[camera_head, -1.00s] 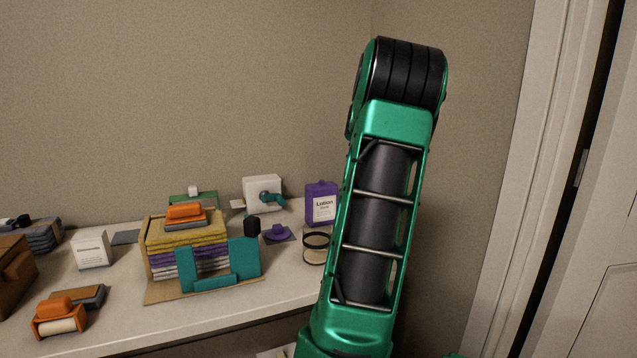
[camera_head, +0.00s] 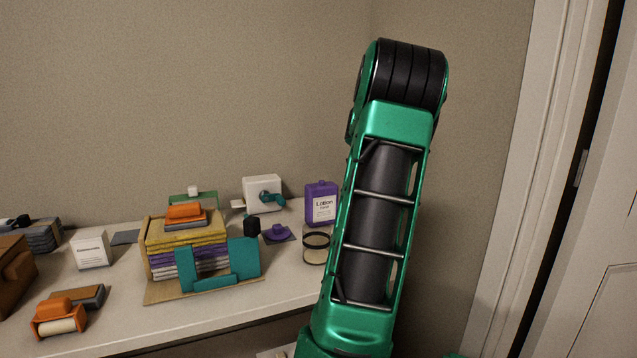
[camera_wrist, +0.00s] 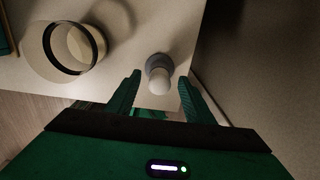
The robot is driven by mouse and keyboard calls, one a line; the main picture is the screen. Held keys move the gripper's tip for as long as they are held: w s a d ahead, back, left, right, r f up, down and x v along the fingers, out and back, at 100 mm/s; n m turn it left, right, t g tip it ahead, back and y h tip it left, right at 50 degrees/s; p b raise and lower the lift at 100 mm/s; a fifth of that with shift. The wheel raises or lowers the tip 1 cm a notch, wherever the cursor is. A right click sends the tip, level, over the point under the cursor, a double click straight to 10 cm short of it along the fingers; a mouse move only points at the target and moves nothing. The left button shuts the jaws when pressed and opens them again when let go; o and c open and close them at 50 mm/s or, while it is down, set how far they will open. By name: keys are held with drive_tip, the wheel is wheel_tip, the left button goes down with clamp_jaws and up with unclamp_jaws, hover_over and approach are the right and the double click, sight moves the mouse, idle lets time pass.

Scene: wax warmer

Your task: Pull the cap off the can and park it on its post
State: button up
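In the wrist view, my gripper (camera_wrist: 159,79) points at the table's edge with its two green fingers spread apart. A small round piece with a pale domed top and a grey collar (camera_wrist: 158,65) shows between and just beyond the fingertips. It may be the capped can; I cannot tell cap from can, or whether a finger touches it. I cannot pick out the post with certainty. In the head view, my arm hides the right end of the table, and my gripper is out of sight there.
A pale cylinder with a black band (camera_head: 316,246) stands left of my fingers; it also shows in the wrist view (camera_wrist: 72,48). Behind it is a purple lotion bottle (camera_head: 321,204). A teal holder (camera_head: 243,257), purple knobbed piece (camera_head: 279,231) and white box (camera_head: 91,249) stand further left.

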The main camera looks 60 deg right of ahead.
drive_tip(key=shift+r, duration=0.15)
idle(0.5)
drive_tip(key=shift+r, duration=3.9)
drive_tip(key=shift+r, duration=0.15)
wheel_tip(320, 180, up, 11)
drive_tip(key=shift+w+f, duration=0.15)
drive_tip(key=shift+f, duration=0.05)
